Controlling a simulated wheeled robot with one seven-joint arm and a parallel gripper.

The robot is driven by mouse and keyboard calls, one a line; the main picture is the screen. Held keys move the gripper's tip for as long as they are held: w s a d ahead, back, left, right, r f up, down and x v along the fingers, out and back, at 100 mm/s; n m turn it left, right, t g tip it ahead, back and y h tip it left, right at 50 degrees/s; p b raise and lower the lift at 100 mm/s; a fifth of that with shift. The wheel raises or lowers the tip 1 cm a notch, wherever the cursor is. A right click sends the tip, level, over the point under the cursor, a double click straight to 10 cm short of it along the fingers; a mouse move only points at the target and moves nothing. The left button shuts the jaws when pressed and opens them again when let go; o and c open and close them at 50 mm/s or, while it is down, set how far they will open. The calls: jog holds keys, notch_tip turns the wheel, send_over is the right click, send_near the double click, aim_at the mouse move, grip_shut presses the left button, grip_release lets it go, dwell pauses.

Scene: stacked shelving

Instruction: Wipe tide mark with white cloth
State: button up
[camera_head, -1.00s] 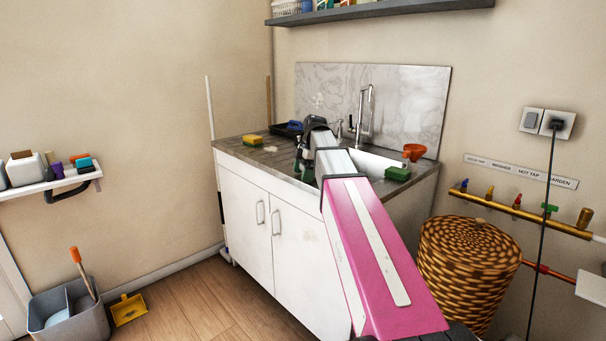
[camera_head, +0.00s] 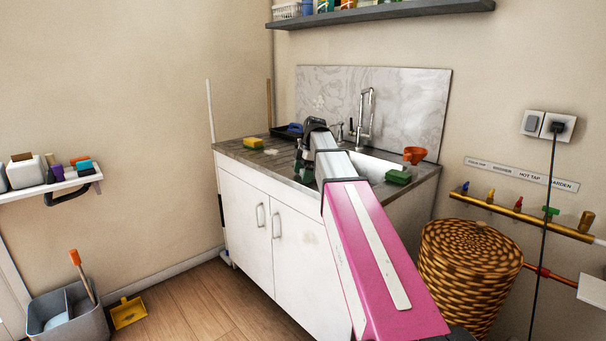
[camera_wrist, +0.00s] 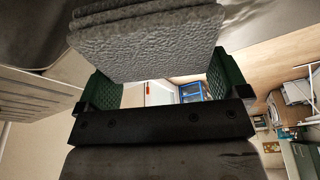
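My gripper (camera_head: 303,168) hangs over the counter in front of the sink, its green fingers pointing down. In the wrist view, a folded, thick, pale grey-white cloth (camera_wrist: 145,42) sits between the two green finger pads, and the gripper appears shut on it. The cloth is not clearly visible in the head view. The sink basin (camera_head: 372,166) is partly hidden by my arm.
A yellow sponge (camera_head: 253,143) lies on the counter's left and a green sponge (camera_head: 398,177) on its right. An orange funnel (camera_head: 414,155) stands behind the green sponge. The tap (camera_head: 365,115) rises behind the basin. A wicker basket (camera_head: 468,265) stands right of the cabinet.

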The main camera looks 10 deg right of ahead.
jog(key=shift+s+r, duration=0.15)
jog(key=shift+r, duration=0.15)
dwell(0.5)
jog(key=c, duration=0.5)
jog(key=shift+r, duration=0.15)
jog(key=shift+f, duration=0.2)
dwell(0.7)
